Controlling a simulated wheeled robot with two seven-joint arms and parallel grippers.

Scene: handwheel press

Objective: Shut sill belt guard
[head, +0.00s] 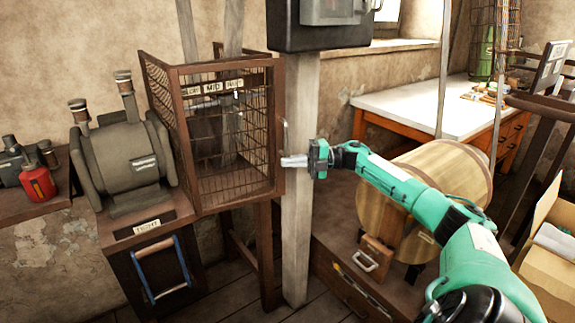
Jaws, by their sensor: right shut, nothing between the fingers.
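A brown-framed wire mesh guard (178,140) stands left of centre, around upright wooden bars. Its front carries a row of small labels, one reading MID. A slim upright handle (285,135) shows at its right edge. I cannot tell from this view how far the guard's door stands open. My right gripper (292,161) is shut and empty, its fingers pointing left just beside the guard's right edge, below the handle. I cannot tell whether the fingertips touch the frame. My left gripper is not in view.
A grey motor (122,160) sits left of the guard, with a red can (36,182) farther left. A pale post (297,215) stands behind my right gripper. A wooden barrel (395,212) lies under my right arm. A white-topped bench (410,107) is at the back right.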

